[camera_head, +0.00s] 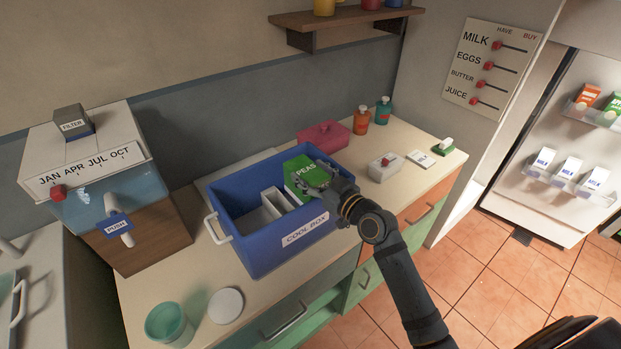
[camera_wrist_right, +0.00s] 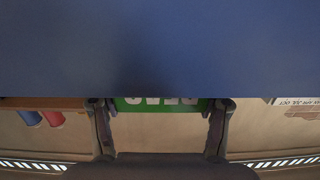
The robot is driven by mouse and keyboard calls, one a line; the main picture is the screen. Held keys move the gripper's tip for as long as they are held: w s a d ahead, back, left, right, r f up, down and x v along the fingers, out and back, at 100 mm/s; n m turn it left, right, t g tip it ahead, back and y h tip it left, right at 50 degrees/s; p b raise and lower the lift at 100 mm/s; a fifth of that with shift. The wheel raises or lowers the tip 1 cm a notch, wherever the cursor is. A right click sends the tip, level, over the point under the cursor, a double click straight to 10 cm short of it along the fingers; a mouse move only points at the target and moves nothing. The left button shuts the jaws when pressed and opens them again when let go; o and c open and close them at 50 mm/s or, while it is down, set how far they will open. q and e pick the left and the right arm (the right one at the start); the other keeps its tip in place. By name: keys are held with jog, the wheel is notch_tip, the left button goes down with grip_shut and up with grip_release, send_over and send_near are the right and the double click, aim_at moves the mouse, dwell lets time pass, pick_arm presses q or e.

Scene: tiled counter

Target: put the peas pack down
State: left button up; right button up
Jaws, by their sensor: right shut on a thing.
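The green peas pack (camera_head: 299,169) is upright at the right end of the blue cool box (camera_head: 262,249), its top showing above the rim. My right gripper (camera_head: 322,178) is shut on it from the front right. The lower part of the pack is hidden by the gripper and box wall, so I cannot tell whether it touches the box floor. In the right wrist view, a strip of the green pack (camera_wrist_right: 160,104) shows between the two fingers (camera_wrist_right: 160,112), and blue fills the upper half. My left gripper is not in view.
Inside the box, white-grey dividers (camera_head: 272,203) stand left of the pack. A pink lidded dish (camera_head: 323,136) is behind, and a white lidded dish (camera_head: 384,168) is to the right. A teal cup (camera_head: 167,323) and white disc (camera_head: 225,305) are at front left.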

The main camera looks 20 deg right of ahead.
jog(key=shift+f, duration=0.5)
jog(key=shift+f+b, duration=0.3)
jog(key=shift+b, duration=0.15)
jog(key=shift+f+b, duration=0.3)
jog(key=shift+b, duration=0.05)
jog(key=o, duration=1.7)
jog(key=shift+s+f, duration=0.1)
jog(key=shift+f, duration=0.1)
jog(key=shift+o, duration=0.2)
